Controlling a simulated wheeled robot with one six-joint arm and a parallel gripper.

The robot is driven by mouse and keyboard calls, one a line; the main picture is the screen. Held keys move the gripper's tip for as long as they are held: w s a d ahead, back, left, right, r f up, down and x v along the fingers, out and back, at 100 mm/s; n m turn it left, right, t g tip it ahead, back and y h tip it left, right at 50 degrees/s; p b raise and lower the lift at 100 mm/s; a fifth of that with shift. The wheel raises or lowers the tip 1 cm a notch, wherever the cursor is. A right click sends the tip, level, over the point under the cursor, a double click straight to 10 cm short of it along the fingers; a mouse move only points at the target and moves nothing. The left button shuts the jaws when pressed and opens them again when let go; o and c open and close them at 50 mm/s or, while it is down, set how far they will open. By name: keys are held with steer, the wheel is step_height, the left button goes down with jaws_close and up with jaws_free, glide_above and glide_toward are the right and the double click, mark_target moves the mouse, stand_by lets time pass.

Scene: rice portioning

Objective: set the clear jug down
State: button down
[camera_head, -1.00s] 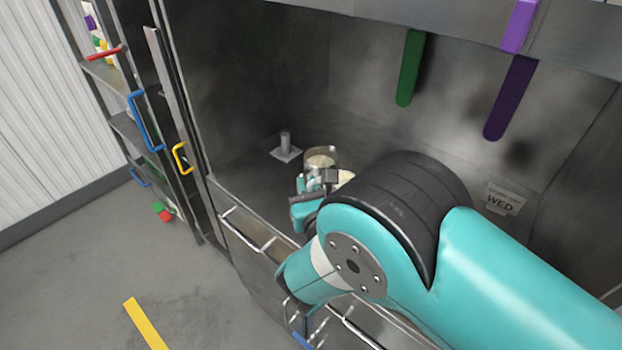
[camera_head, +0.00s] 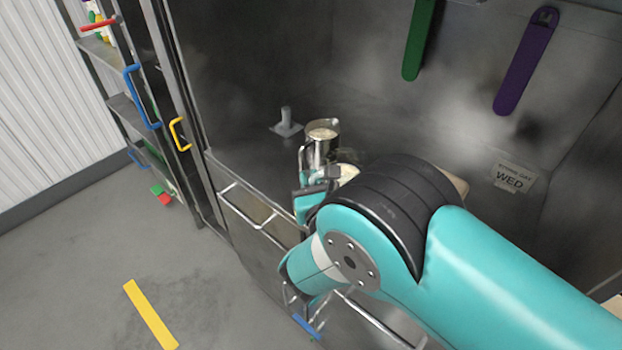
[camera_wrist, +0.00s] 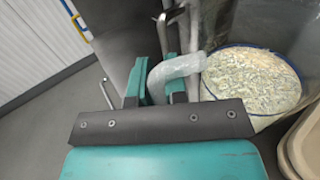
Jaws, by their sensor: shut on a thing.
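The clear jug (camera_wrist: 252,125) fills the right of the wrist view, with pale rice inside. Its translucent handle (camera_wrist: 172,68) passes between the teal fingers of my gripper (camera_wrist: 158,86), which is shut on it. Whether the jug's base touches the surface below is hidden.
A beige edge (camera_wrist: 306,140) lies close right of the clear jug. A WED label (camera_head: 514,179) is on the back wall.

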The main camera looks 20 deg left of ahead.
steer(key=shift+f+b, duration=0.6)
steer(key=c, duration=1.1)
jaws_free()
steer(key=shift+s+d, duration=0.1)
